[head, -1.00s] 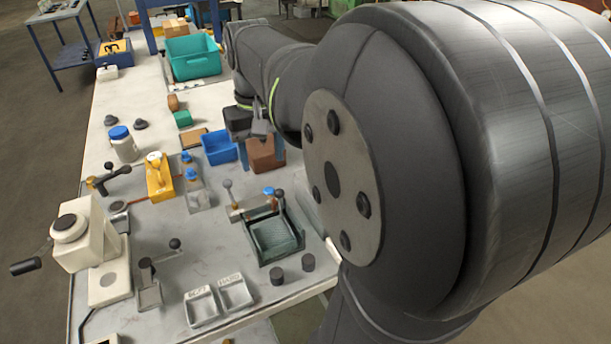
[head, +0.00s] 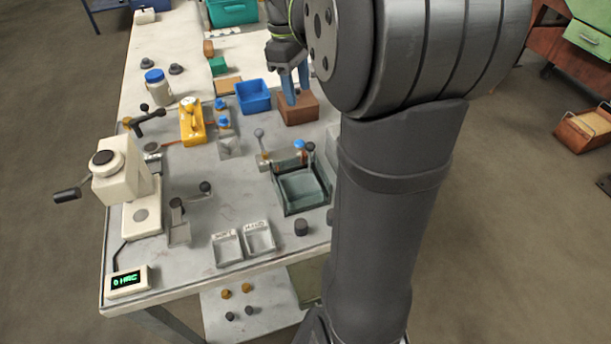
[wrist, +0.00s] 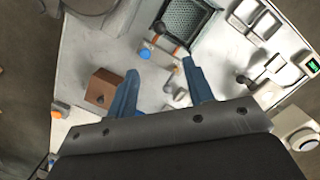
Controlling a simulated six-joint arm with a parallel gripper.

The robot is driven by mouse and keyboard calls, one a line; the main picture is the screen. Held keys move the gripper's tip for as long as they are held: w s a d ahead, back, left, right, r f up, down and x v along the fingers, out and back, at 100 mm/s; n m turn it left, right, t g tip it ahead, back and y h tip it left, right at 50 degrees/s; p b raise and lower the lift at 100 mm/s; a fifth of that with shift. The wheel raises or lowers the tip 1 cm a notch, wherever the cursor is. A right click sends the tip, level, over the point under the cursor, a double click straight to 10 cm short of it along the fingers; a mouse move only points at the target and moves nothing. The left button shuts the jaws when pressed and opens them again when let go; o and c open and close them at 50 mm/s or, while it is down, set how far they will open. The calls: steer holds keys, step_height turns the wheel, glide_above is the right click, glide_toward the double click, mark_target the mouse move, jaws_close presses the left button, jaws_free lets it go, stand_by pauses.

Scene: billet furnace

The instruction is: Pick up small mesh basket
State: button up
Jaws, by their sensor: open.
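The small mesh basket (wrist: 186,22) appears as a dark mesh-textured piece inside a grey-green tank at the top of the wrist view. In the head view the tank (head: 316,207) stands near the bench's right edge, and the mesh is hard to make out. My gripper (wrist: 158,84) is open and empty, its two blue fingers apart below the tank in the wrist view. In the head view my gripper (head: 295,84) overlaps the brown block and lies farther back on the bench than the tank. I cannot tell its height from this view.
A brown block (head: 298,112) and blue bin (head: 253,97) sit behind the tank. Levers with a blue knob (head: 299,145) stand at its back edge. Two small trays (head: 227,247) and a dark cylinder (head: 301,228) are in front. A white press (head: 130,185) is at left.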

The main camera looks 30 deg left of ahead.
mark_target(309, 143)
steer(key=shift+s+d+f, duration=0.1)
steer(key=shift+d+f, duration=0.45)
steer(key=shift+f, duration=2.25)
steer(key=shift+w+d+f, duration=0.1)
steer(key=shift+d+f, duration=0.45)
steer(key=shift+f, duration=2.2)
steer(key=shift+s+d+f, duration=0.1)
steer(key=shift+d+f, duration=0.45)
steer(key=shift+f, duration=2.25)
jaws_close()
